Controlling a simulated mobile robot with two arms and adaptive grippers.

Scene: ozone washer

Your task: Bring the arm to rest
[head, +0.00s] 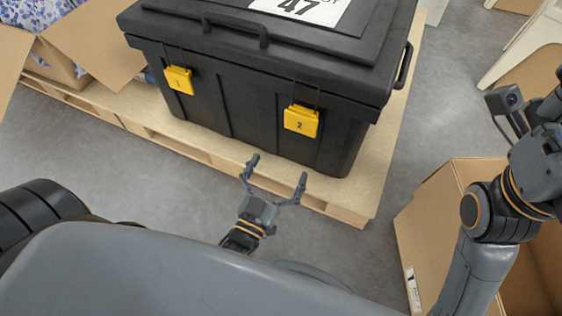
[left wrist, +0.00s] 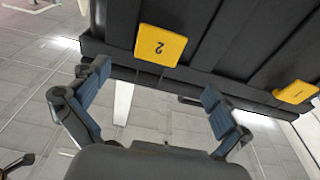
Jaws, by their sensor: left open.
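My left gripper (head: 277,171) is open and empty in the head view, in front of a large black case (head: 225,75). Its fingers point toward the case's front, below the yellow latch marked 2 (head: 301,121). The left wrist view shows both fingers (left wrist: 152,85) spread apart, with the same latch (left wrist: 160,46) upside down beyond them. The other yellow latch, marked 1 (head: 179,80), is farther left on the case. My right arm (head: 482,250) is raised at the right edge; its fingers are cut off or unclear there.
The case stands on a wooden pallet (head: 385,165). An open cardboard box (head: 430,215) sits at the lower right, behind my right arm. Another open box (head: 95,40) with blue-patterned contents is at the upper left. Grey floor (head: 150,180) is clear before the pallet.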

